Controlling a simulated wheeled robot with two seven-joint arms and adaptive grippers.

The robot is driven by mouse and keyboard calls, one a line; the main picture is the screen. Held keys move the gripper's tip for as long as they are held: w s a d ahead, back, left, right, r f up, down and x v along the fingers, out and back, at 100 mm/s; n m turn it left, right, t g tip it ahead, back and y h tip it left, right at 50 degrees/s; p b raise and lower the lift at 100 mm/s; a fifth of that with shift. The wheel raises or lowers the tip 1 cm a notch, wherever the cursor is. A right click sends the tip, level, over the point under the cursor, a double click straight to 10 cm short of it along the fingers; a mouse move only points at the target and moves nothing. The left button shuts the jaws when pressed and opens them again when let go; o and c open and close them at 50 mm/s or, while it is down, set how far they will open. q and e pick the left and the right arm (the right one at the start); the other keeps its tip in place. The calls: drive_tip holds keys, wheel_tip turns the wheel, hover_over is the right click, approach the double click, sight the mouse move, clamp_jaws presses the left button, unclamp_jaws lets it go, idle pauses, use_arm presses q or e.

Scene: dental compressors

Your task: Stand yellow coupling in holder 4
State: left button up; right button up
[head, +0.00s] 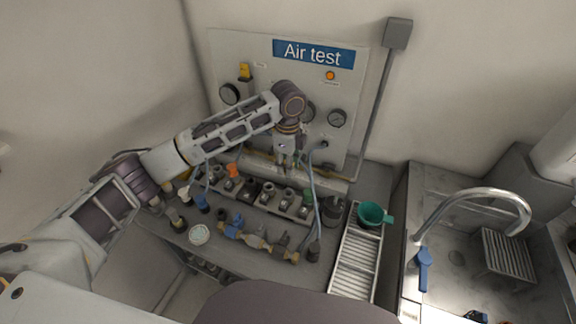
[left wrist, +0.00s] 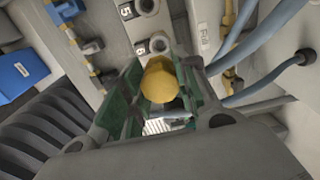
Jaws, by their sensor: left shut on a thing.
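My left gripper (head: 284,168) is above the far side of the holder rack, in front of the Air test panel. In the left wrist view the left gripper (left wrist: 158,92) is shut on the yellow coupling (left wrist: 159,80), whose rounded yellow end faces the camera between the green finger pads. The coupling cannot be made out in the head view. The holder rack (head: 279,209) runs across the bench with several holders. In the left wrist view the labels 5 (left wrist: 126,11) and 6 (left wrist: 140,48) show beside sockets. The number of holder 4 cannot be read. My right gripper is not in view.
Several fittings (head: 257,241) lie in front of the rack, near a round white dish (head: 199,234). Blue-grey hoses (head: 313,185) hang just right of the gripper. A green cup (head: 371,214) stands on a slatted tray (head: 352,270), left of the sink (head: 456,258).

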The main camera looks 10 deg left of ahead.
use_arm(q)
drive_tip(key=shift+r, duration=0.15)
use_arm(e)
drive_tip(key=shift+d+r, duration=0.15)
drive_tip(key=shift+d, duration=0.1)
use_arm(q)
drive_tip(key=shift+w+a+r+p, duration=0.1)
drive_tip(key=shift+r+p, duration=0.3)
drive_tip(key=shift+a+r, duration=0.1)
drive_tip(key=shift+a, duration=0.05)
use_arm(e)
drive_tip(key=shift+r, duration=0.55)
